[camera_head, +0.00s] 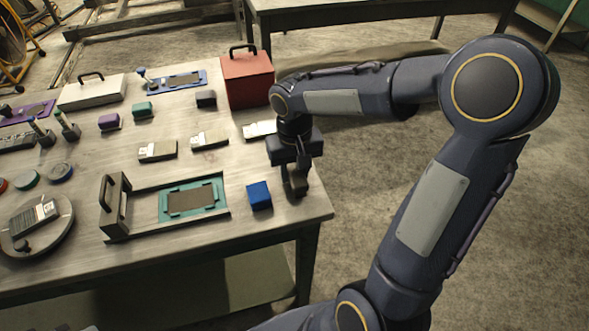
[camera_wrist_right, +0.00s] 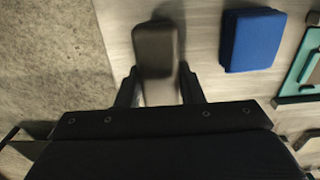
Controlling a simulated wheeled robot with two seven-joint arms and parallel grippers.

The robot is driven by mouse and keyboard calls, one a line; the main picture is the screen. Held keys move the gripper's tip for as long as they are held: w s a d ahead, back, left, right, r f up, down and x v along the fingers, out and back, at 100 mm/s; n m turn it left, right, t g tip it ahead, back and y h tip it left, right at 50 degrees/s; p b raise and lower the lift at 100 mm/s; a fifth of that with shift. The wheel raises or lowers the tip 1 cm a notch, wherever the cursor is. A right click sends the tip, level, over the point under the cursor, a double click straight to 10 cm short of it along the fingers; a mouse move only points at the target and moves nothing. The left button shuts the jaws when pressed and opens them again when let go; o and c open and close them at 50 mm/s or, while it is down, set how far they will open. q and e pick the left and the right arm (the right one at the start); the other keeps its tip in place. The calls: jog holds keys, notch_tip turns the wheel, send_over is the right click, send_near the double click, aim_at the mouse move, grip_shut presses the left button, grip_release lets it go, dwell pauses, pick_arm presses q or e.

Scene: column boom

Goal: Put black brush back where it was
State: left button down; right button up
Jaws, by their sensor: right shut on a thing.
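My right gripper (camera_head: 297,180) points down over the right end of the table, just right of the blue block. It is shut on a dark, rounded piece that I take to be the black brush. In the right wrist view this dark brush (camera_wrist_right: 155,48) sits between the two fingers (camera_wrist_right: 160,88). The gripper hides much of it in the head view, and I cannot tell whether it touches the tabletop. My left gripper is not in view.
A blue block (camera_head: 259,195) stands close left of the gripper. A teal plate (camera_head: 165,206) in a metal frame lies farther left. A red toolbox (camera_head: 247,80) stands behind. Several pale-handled tools (camera_head: 158,150) lie mid-table. The table's right edge is close by.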

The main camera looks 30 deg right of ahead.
jog(key=shift+f, duration=0.2)
jog(key=o, duration=0.9)
jog(key=shift+r, duration=0.15)
